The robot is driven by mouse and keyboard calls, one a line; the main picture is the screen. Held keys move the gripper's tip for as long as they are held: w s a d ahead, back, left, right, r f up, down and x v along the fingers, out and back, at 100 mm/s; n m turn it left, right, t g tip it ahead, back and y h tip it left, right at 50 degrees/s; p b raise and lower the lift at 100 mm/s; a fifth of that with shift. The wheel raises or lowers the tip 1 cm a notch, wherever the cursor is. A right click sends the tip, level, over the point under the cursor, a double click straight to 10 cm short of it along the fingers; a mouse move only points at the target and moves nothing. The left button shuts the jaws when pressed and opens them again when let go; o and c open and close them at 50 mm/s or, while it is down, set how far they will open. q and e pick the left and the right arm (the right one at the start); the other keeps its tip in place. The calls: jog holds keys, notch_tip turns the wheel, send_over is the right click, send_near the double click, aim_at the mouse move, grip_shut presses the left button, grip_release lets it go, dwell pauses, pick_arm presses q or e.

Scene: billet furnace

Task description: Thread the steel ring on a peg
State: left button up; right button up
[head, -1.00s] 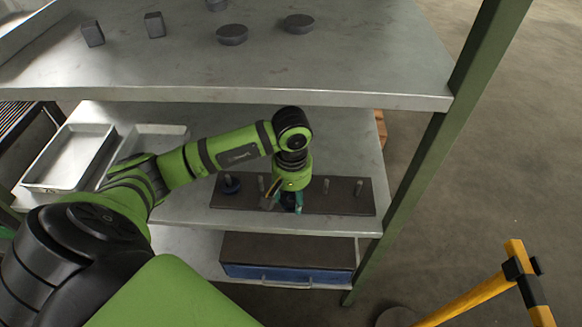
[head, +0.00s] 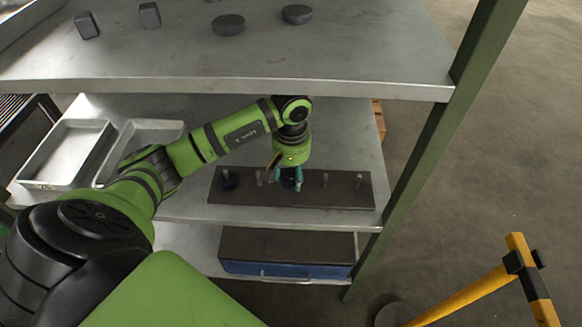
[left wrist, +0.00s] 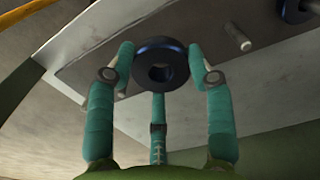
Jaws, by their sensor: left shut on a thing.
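The steel ring, dark blue-black, is held between the fingers of my left gripper (head: 291,184); it shows clearly in the left wrist view (left wrist: 160,66), where the fingers (left wrist: 160,85) close around its rim. The ring is over the dark peg board (head: 342,193), which also shows in the left wrist view (left wrist: 190,48). I cannot tell whether a peg is inside its hole. Bare pegs stand left of the gripper (head: 259,177) and right of it (head: 325,180). Another dark ring (head: 228,181) sits around the leftmost peg. My right gripper is not in view.
The board lies on the middle shelf (head: 340,140), under an upper shelf (head: 330,65) carrying dark billets (head: 228,25). Two metal trays (head: 66,150) stand at the left. A green post (head: 420,160) is at the right, with a yellow-black barrier (head: 525,270) beyond.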

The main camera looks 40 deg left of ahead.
pick_arm(q)
jog(key=shift+w+a+b, duration=0.4)
jog(key=shift+w+a, duration=0.15)
jog(key=shift+w, duration=0.35)
jog(key=shift+w+a+b, duration=0.4)
jog(key=shift+w+a, duration=0.1)
jog(key=shift+w, duration=0.4)
jog(key=shift+f+b, duration=1.15)
jog(key=shift+f, duration=0.15)
jog(key=o, duration=1.6)
jog(key=shift+s, duration=0.1)
jog(key=shift+f, duration=0.1)
